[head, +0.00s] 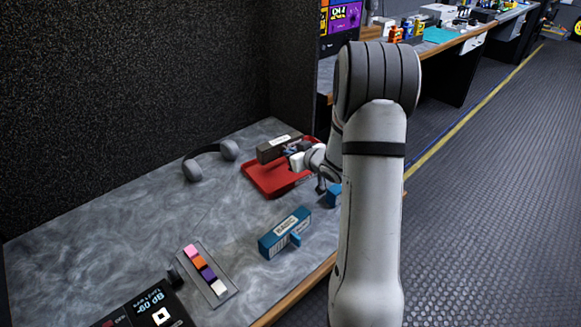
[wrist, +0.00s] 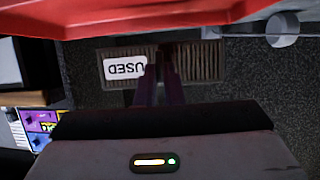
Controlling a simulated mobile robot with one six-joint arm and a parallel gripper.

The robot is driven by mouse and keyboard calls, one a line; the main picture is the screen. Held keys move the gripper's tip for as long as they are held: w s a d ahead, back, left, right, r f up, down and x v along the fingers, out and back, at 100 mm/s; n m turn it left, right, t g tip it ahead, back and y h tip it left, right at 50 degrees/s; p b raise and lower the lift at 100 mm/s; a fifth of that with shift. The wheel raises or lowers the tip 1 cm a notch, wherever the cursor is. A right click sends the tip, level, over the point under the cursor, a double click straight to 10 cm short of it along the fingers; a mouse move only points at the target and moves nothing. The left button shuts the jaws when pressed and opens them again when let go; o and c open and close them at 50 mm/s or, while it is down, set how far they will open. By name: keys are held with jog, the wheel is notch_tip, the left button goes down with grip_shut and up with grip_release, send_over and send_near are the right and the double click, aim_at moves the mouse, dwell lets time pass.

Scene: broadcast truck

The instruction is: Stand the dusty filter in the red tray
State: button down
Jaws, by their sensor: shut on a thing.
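The dusty filter is a grey-brown, pleated block (head: 271,152) at the back part of the red tray (head: 262,182) in the head view. In the wrist view the filter (wrist: 205,66) shows its pleats and a white label reading USED, upside down. My gripper (head: 290,153) is shut on the filter near its middle; the fingers (wrist: 165,62) also show in the wrist view. The red tray (wrist: 150,14) fills the top of the wrist view. I cannot tell whether the filter touches the tray floor. My arm hides part of the tray's right side.
A blue box with a white label (head: 285,233) lies in front of the tray, and another blue thing (head: 333,196) is partly behind my arm. Headphones (head: 208,160) lie left of the tray. A button strip (head: 205,270) is nearer.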

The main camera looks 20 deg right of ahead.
jog(key=shift+f+b, duration=0.5)
jog(key=shift+f, duration=2.15)
jog(key=c, duration=1.6)
grip_release()
jog(key=shift+o, duration=0.2)
jog(key=shift+r, duration=0.2)
jog(key=p+v, duration=0.1)
jog(key=v, duration=0.9)
jog(key=shift+s+d+r, duration=0.1)
jog(key=shift+s+d, duration=0.05)
jog(key=shift+s, duration=0.15)
jog(key=shift+s+d+r, duration=0.1)
jog(key=shift+s+r, duration=0.1)
jog(key=shift+s, duration=0.35)
